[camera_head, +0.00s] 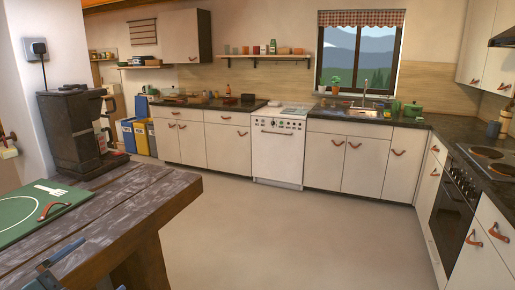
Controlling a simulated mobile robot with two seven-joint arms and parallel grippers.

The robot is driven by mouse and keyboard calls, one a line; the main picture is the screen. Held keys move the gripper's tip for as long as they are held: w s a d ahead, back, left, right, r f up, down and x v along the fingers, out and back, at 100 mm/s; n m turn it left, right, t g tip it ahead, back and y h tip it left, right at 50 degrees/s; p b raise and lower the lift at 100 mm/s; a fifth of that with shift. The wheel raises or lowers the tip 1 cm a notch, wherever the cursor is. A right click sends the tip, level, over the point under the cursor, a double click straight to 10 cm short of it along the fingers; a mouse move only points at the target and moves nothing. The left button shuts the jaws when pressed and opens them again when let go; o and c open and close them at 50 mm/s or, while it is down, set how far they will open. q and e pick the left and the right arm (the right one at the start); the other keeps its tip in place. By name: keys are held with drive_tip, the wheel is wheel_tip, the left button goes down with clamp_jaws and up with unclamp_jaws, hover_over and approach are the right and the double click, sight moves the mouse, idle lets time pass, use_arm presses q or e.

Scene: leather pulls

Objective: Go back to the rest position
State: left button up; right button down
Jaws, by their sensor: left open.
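My left gripper (66,254) shows in part at the bottom left, low against the near side of the dark wooden table (130,200). Its jaws are open and I see nothing between them. Most of its arm is out of the picture. My right gripper is not in view. A red-brown leather pull (48,210) lies on a green mat (22,221) on the table, apart from the left gripper. A white fork-like shape (50,190) shows at the mat's far edge.
A dark coffee machine (75,130) stands at the table's far end. Cream cabinets (365,165) with leather pulls line the back and right walls, with a white oven (278,150) among them. The floor (270,225) between is clear.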

use_arm(q)
drive_tip(key=s+d+f+n+g+y, duration=0.2)
drive_tip(key=s+d+f+n, duration=0.2)
drive_tip(key=f, duration=0.7)
drive_tip(key=s+d+f+n+g+y, duration=0.1)
drive_tip(key=s+d+f+n+g, duration=0.25)
drive_tip(key=f, duration=0.75)
drive_tip(key=s+d+f+n, duration=0.1)
drive_tip(key=s+d+f, duration=0.1)
drive_tip(key=d, duration=0.3)
drive_tip(key=s+d+f+n+g+h, duration=0.1)
drive_tip(key=s+d+f+n, duration=0.1)
drive_tip(key=d, duration=0.3)
drive_tip(key=shift+s+f, duration=0.7)
drive_tip(key=shift+f, duration=0.05)
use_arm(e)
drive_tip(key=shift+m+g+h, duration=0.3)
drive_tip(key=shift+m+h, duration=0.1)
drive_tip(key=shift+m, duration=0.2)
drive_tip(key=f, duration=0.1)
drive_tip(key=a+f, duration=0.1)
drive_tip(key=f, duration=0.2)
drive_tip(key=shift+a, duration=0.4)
